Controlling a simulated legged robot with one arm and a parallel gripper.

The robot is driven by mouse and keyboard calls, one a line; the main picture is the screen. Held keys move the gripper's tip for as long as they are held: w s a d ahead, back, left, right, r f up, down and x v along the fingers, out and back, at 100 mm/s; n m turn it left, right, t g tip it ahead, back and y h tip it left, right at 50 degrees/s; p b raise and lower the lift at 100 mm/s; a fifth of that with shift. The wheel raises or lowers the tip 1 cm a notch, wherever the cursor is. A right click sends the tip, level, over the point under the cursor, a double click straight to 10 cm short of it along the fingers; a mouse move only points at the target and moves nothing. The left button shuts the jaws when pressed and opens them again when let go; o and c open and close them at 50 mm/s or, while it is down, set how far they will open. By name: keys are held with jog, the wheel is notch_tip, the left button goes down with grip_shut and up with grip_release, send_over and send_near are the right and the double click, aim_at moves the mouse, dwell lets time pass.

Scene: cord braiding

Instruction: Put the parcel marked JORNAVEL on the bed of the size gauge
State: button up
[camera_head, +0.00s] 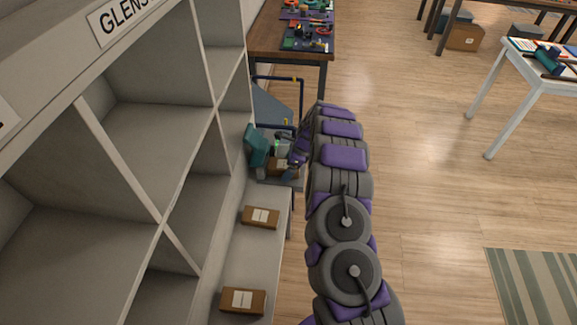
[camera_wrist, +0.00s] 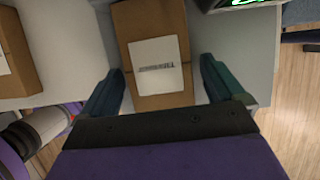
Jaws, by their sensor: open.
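A brown parcel (camera_wrist: 130,22) with a white label lies between my spread jaws in the wrist view. The label's print is upside down and too blurred to read as JORNAVEL. My gripper (camera_wrist: 161,68) is open, with one teal finger on each side of the parcel and a gap visible at both sides. In the head view a parcel (camera_head: 274,167) shows at the end of my arm, partly hidden. The display's green digits (camera_wrist: 245,2) show at the wrist view's top edge.
Two more labelled parcels, a middle one (camera_head: 261,217) and a near one (camera_head: 243,300), lie on the pale ledge before the grey shelf unit (camera_head: 172,225). Another parcel (camera_wrist: 18,55) is left in the wrist view. A wooden table (camera_head: 290,52) with tools stands behind.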

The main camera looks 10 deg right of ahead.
jog(key=p+v, duration=0.2)
jog(key=v, duration=1)
jog(key=s+a+r+n+g, duration=0.1)
jog(key=s+a+r+n, duration=0.45)
jog(key=s+r, duration=0.45)
jog(key=s+a+r+n+g, duration=0.1)
jog(key=s+a+r+n, duration=0.4)
jog(key=s+r, duration=0.5)
jog(key=s+d+n+h, duration=0.1)
jog(key=s+d+n, duration=0.1)
jog(key=s, duration=0.8)
jog(key=s+d+r+n+h, duration=0.1)
jog(key=s+n, duration=0.4)
jog(key=s, duration=0.6)
jog(key=s+d+n+g+h, duration=0.1)
jog(key=s+d+n+h, duration=0.1)
jog(key=s, duration=0.8)
jog(key=shift+s+d+r+n, duration=0.25)
jog(key=shift+d+n, duration=0.35)
jog(key=shift+n, duration=0.45)
